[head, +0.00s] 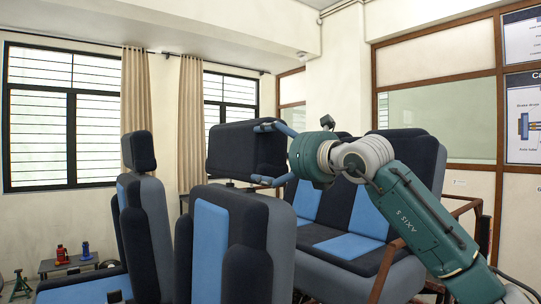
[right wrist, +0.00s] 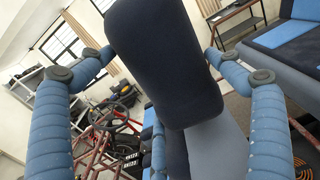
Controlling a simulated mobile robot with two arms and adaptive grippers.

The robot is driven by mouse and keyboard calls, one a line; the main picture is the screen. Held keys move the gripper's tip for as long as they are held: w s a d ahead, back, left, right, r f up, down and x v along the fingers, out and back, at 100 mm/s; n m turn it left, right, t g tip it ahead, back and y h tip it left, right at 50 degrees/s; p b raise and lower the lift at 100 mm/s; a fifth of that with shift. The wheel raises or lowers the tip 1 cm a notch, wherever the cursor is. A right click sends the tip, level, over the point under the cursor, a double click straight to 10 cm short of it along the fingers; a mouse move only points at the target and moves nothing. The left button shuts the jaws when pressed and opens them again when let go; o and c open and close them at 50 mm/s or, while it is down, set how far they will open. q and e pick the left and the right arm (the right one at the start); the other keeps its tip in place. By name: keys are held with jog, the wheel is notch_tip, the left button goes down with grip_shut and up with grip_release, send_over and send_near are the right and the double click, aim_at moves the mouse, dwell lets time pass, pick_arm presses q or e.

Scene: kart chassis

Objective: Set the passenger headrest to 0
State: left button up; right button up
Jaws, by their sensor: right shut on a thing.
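The passenger headrest (head: 238,150) is a dark, padded block raised above the blue and black seat back (head: 212,250). A gap with a short post shows between them. My right gripper (head: 262,153) comes from the right and is shut on the headrest, one finger near its top edge and one near its bottom edge in the head view. In the right wrist view the headrest (right wrist: 165,62) fills the space between the two blue fingers, and the seat back (right wrist: 205,150) shows beyond it. My left gripper is not in view.
Another front seat with its own headrest (head: 139,151) stands at the left. A rear bench (head: 345,225) is behind my right arm, with brown frame tubes (head: 462,207) beside it. A small table (head: 68,264) with bottles stands far left. A steering wheel (right wrist: 112,118) shows in the wrist view.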

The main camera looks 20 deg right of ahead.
jog(key=shift+f, duration=0.7)
jog(key=shift+r, duration=0.1)
jog(key=o, duration=1.4)
jog(key=shift+o, duration=0.2)
jog(key=shift+d+r, duration=0.1)
jog(key=v, duration=1.2)
